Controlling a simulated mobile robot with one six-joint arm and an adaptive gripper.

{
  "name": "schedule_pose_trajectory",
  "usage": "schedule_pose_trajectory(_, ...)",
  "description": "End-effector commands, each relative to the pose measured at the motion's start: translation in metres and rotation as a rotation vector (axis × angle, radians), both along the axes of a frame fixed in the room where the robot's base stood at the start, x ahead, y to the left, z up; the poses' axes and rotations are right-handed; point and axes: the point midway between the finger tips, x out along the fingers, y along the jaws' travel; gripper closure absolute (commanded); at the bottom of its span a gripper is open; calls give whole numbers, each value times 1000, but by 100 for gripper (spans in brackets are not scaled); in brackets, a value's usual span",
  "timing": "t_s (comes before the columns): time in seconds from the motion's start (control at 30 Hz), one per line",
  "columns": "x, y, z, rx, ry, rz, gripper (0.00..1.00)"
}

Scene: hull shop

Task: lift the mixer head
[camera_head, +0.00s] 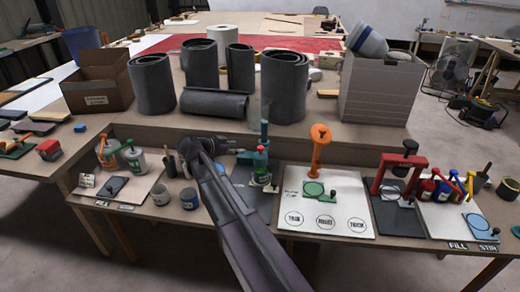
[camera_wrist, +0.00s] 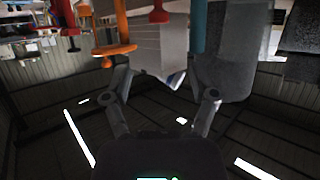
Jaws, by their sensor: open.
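The mixer appears to be the teal stand machine (camera_head: 264,138) on a dark board, with an upright post and a red knob above a green part. My gripper (camera_head: 236,152) is at its left, near the teal head, above the front bench. Whether they touch is unclear. In the wrist view, which looks upside down, my two fingers are spread apart with nothing between them (camera_wrist: 160,82). A teal post (camera_wrist: 198,25) shows by the right finger, and a red knob (camera_wrist: 158,14) hangs at the top. My arm hides part of the bench and board.
An orange stand (camera_head: 320,145) on a white board is right of the mixer, then a red press (camera_head: 398,165) and several coloured bottles. Grey rolls (camera_head: 284,85), a carton (camera_head: 97,85) and a white crate (camera_head: 380,90) stand behind.

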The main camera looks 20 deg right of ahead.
Motion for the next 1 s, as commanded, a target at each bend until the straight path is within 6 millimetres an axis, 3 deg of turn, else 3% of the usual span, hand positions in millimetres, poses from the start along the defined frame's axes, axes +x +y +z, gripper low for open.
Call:
schedule_pose_trajectory(0.7,18,-93,-41,0,1,-2,25)
schedule_pose_trajectory(1.0,21,-110,-47,0,0,-1,25)
